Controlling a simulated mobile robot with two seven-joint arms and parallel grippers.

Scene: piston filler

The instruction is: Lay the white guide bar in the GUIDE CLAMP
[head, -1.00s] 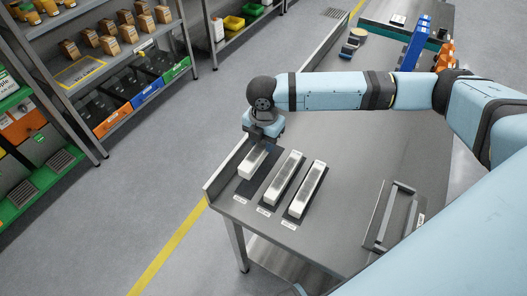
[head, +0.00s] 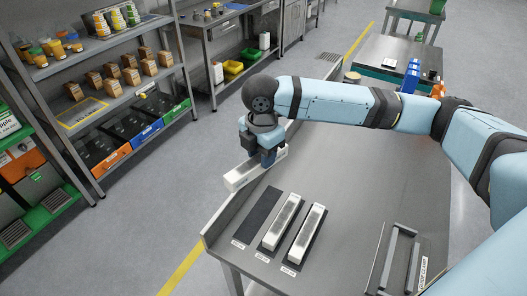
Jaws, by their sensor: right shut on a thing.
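A white bar (head: 239,178) is in my right gripper (head: 265,157), which is shut on it. The bar is raised above the left side of the steel table and lies roughly level, its near left end reaching out past the table's raised edge. The guide clamp (head: 412,262) is a grey frame with two upright rails at the table's lower right, its label beside it, and it looks empty. It is well apart from the bar. My left gripper is out of view.
A bare dark mat (head: 257,217) lies on the table (head: 355,190). Two similar pale bars, the middle one (head: 282,222) and the right one (head: 307,236), lie on mats beside it. The table between them and the clamp is clear. A raised edge runs along the table's left side.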

